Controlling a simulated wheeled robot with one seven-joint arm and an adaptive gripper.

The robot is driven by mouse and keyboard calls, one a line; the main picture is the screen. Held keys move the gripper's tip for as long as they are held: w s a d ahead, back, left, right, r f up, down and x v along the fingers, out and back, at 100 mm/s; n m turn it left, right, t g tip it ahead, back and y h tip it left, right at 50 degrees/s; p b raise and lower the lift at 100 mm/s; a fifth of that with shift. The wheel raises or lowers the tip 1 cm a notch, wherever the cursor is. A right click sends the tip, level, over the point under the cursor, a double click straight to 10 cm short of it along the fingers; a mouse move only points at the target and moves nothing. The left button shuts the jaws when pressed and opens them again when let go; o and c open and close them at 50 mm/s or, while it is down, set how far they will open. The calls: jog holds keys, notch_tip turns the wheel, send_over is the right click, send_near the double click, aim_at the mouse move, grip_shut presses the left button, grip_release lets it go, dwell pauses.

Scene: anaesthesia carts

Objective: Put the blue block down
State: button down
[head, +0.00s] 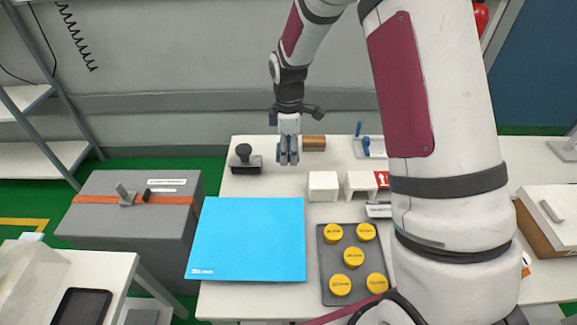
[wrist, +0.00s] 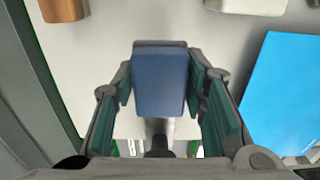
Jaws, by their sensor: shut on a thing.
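The blue block (wrist: 161,82) is between the two green-padded fingers of my gripper (wrist: 162,88) in the wrist view. Its dark blue face fills the gap between the pads. In the head view my gripper (head: 288,160) points down over the back left part of the white table (head: 270,186), and only a little blue shows between the fingers. I cannot tell how far the block is above the table top.
A brown block (head: 314,142) and white block (head: 323,186) stand to the right of my gripper. A black-knobbed stamp (head: 245,160) is to its left. A bright blue sheet (head: 250,235) and a grey tray (head: 330,284) with yellow discs lie in front.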

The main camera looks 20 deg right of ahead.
aim_at(289, 172)
jog(key=shift+f, duration=2.85)
jog(key=shift+s+f, duration=0.1)
jog(key=shift+f, duration=0.3)
jog(key=c, duration=1)
grip_release()
jog(key=shift+f, duration=0.15)
jog(key=shift+s, duration=0.1)
